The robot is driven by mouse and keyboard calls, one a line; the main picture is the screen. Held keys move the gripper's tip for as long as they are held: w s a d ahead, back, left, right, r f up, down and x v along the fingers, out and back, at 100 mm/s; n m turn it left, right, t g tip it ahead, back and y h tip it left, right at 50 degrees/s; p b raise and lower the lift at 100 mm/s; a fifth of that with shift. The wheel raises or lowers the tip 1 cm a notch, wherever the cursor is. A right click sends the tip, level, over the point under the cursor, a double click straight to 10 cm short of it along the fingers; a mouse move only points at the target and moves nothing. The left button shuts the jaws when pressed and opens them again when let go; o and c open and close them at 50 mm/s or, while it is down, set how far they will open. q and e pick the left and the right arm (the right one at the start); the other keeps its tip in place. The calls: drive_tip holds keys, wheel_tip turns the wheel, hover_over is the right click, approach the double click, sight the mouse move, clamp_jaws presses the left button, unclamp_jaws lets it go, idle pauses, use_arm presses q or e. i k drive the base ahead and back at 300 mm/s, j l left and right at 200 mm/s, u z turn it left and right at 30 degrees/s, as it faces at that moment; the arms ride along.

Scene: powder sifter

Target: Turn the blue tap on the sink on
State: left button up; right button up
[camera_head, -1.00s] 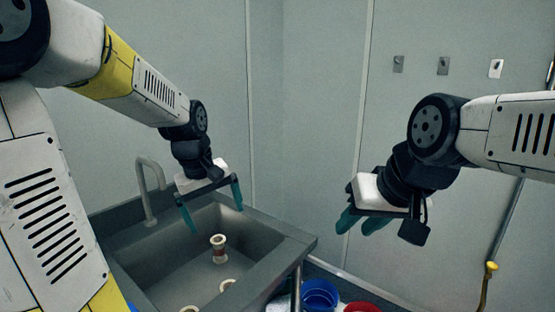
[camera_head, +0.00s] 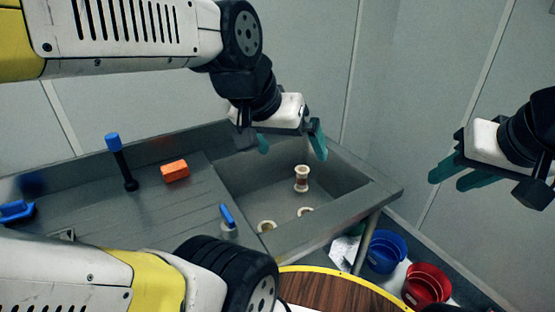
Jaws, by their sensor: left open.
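The grey sink (camera_head: 352,212) stands against the wall, its basin right of a ribbed draining area. A blue lever on a pale base (camera_head: 228,220) stands at the sink's near side, left of the basin; it may be the blue tap, but I cannot tell for sure. The curved spout is not visible now. My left gripper (camera_head: 290,143) is open and empty, with teal fingers over the back of the basin, behind and right of the blue lever and apart from it. My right gripper (camera_head: 455,178) is at the right, fingers apart and empty, away from the sink.
An orange block (camera_head: 175,171) and a blue-topped black stick (camera_head: 121,163) are on the draining area. A blue object (camera_head: 16,212) lies far left. A spool-like piece (camera_head: 301,178) stands in the basin. Blue (camera_head: 386,251) and red (camera_head: 427,287) buckets and a round wooden top (camera_head: 330,291) are nearby.

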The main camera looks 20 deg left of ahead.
sight(228, 221)
drive_tip(key=u, duration=1.45)
drive_tip(key=k+j+z, duration=0.4)
drive_tip(key=i+j, duration=0.1)
